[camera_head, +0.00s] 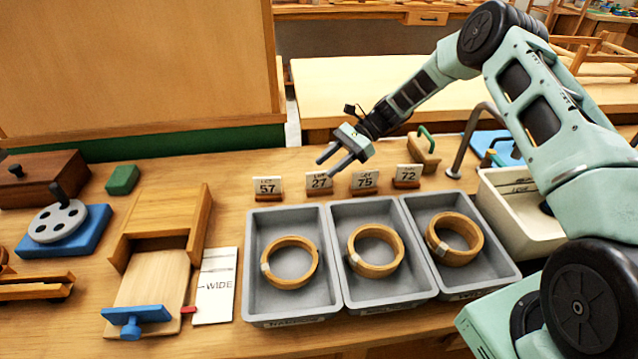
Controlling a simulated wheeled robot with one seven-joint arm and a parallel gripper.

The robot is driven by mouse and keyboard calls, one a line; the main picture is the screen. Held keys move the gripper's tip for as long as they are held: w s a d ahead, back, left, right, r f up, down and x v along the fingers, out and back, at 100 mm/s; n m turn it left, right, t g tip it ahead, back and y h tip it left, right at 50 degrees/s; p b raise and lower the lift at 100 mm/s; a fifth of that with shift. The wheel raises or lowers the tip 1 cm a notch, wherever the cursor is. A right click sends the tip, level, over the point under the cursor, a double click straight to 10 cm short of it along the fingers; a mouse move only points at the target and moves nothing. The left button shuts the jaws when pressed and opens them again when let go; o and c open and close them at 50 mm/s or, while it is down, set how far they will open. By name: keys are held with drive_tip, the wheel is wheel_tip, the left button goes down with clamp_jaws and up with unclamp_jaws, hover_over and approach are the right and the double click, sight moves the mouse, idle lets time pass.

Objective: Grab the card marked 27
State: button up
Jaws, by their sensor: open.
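The card marked 27 (318,181) stands upright in a small wooden base on the bench, behind the grey trays.
Three grey trays, left (256,270), middle (346,292) and right (478,254), each hold a wooden ring. A cream bin (500,208) stands to the right. A wooden block with a green handle (423,150) is behind card 72. A wooden jig (150,285) is at left.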

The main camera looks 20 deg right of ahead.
sight(319, 182)
drive_tip(key=shift+x, duration=1.25)
clamp_jaws()
